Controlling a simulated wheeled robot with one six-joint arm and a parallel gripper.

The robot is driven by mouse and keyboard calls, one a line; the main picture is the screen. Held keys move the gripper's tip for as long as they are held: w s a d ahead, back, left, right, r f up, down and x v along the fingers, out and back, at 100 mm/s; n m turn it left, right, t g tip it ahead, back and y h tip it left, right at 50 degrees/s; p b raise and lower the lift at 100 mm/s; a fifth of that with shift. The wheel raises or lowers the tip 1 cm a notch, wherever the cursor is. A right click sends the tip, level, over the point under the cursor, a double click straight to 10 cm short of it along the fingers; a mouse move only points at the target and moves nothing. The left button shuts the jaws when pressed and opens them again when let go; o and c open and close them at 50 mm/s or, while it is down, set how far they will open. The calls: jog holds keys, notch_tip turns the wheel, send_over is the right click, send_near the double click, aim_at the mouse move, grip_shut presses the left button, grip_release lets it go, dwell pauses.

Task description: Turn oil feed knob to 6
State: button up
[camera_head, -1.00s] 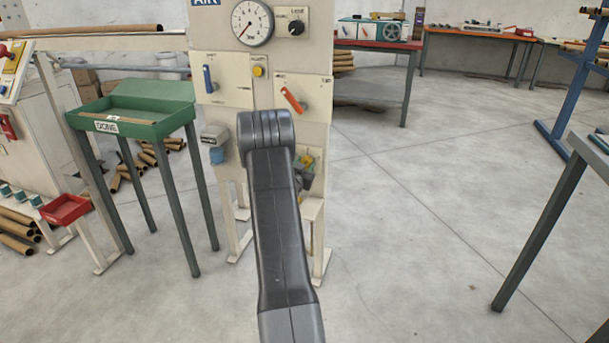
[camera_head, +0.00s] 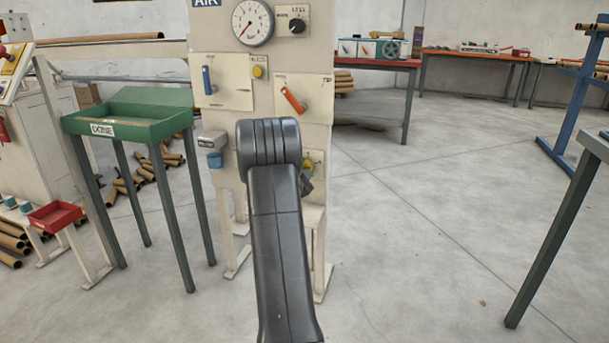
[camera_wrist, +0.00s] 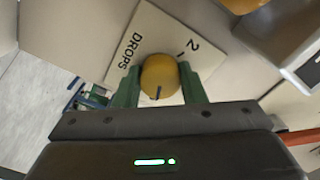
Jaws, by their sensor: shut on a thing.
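The round yellow knob (camera_wrist: 160,76) with a dark pointer mark sits in front of a cream plate (camera_wrist: 150,38) in the wrist view. The plate reads "DROPS", and a "2" shows near the knob. My gripper (camera_wrist: 159,72) has its green fingers on both sides of the knob and is shut on it. The pointer mark is toward the gripper's palm; the number it points at is hidden. In the head view my arm covers most of the gripper, and a bit of yellow shows just right of it on the lower panel.
The cream panel (camera_head: 225,125) carries a pressure gauge (camera_head: 252,22), a blue lever (camera_head: 208,80), an orange lever (camera_head: 293,99) and a black knob (camera_head: 296,26). The green DONE tray (camera_head: 130,120) stands left. A grey table (camera_head: 560,230) is at right; floor between is open.

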dwell(0.4)
jog(key=o, duration=1)
jog(key=p+v, duration=0.2)
jog(key=v, duration=1.2)
jog(key=shift+w, duration=0.15)
jog(key=b+x, duration=0.2)
jog(key=x, duration=1.1)
jog(key=shift+w+d, duration=0.15)
jog(key=shift+w, duration=0.2)
jog(key=shift+s, duration=0.1)
